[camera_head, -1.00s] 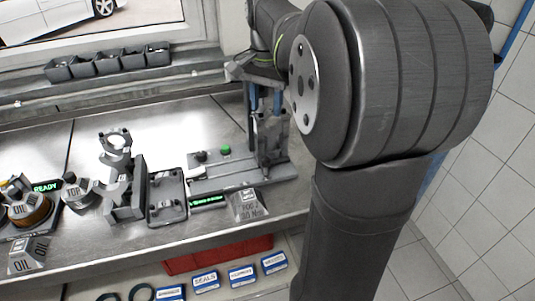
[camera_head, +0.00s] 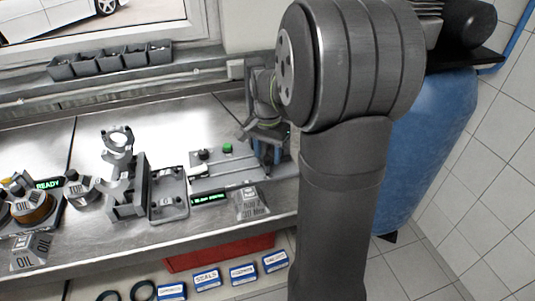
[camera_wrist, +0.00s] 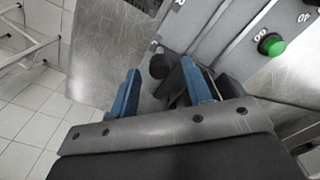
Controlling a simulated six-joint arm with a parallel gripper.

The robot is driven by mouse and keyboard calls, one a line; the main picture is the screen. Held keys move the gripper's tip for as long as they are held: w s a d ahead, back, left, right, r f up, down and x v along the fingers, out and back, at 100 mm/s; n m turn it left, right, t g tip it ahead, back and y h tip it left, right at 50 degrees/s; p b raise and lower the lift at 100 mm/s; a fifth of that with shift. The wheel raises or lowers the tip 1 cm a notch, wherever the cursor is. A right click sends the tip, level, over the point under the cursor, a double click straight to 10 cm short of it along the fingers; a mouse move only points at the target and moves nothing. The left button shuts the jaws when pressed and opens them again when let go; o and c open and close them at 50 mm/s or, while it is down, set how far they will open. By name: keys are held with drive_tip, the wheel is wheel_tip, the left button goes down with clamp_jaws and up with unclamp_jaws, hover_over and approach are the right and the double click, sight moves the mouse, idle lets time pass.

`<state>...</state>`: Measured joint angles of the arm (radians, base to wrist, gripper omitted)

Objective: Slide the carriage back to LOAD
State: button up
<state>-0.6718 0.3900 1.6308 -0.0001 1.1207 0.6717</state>
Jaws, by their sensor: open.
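The press station (camera_head: 222,181) is a grey base with a slide track at the right of the bench. A green button (camera_head: 227,148) sits on its back side, and it also shows in the wrist view (camera_wrist: 271,45). My gripper (camera_head: 264,136) is at the right end of this station, pointing down. In the wrist view its two blue fingers (camera_wrist: 163,88) are apart. A dark round knob (camera_wrist: 160,66) shows between and just beyond them; I cannot tell whether they touch it. The carriage is largely hidden by my gripper and arm.
A grey tray (camera_head: 168,196) and an upright bracket (camera_head: 127,190) stand left of the station. A small green-lit display (camera_head: 209,198) and a sloped label block (camera_head: 250,204) line its front. Grey bins (camera_head: 110,60) sit on the back shelf. Bare bench lies behind the station.

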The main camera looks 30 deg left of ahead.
drive_tip(key=shift+f, duration=0.4)
clamp_jaws()
drive_tip(key=shift+s+a, duration=0.1)
drive_tip(key=s+a, duration=1.1)
idle(0.6)
unclamp_jaws()
drive_tip(key=shift+r, duration=0.1)
